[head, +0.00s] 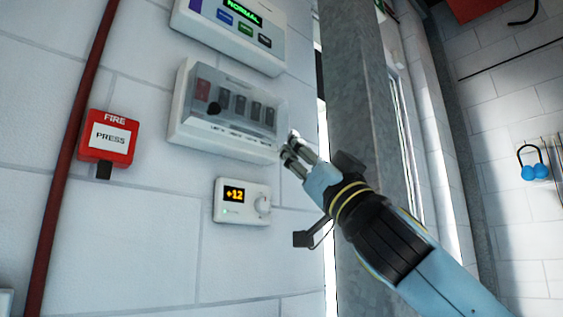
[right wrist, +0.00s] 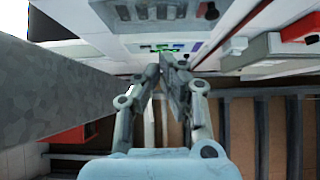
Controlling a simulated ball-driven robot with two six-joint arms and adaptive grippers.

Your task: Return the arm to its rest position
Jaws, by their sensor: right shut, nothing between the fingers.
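My right gripper (head: 292,150) is in the head view, at the end of my blue right arm. It is shut and empty, just right of the lower corner of a switch box (head: 232,146) on the white wall. I cannot tell whether it touches the box. In the right wrist view the two fingers (right wrist: 168,66) meet near the top middle with nothing between them. My left gripper is in neither view.
A panel reading NORMAL (head: 232,30), a thermostat reading +12 (head: 242,202) and a red fire call point (head: 108,137) are on the wall. A red pipe (head: 72,150) runs at left. A grey column (head: 365,110) stands close behind the right gripper.

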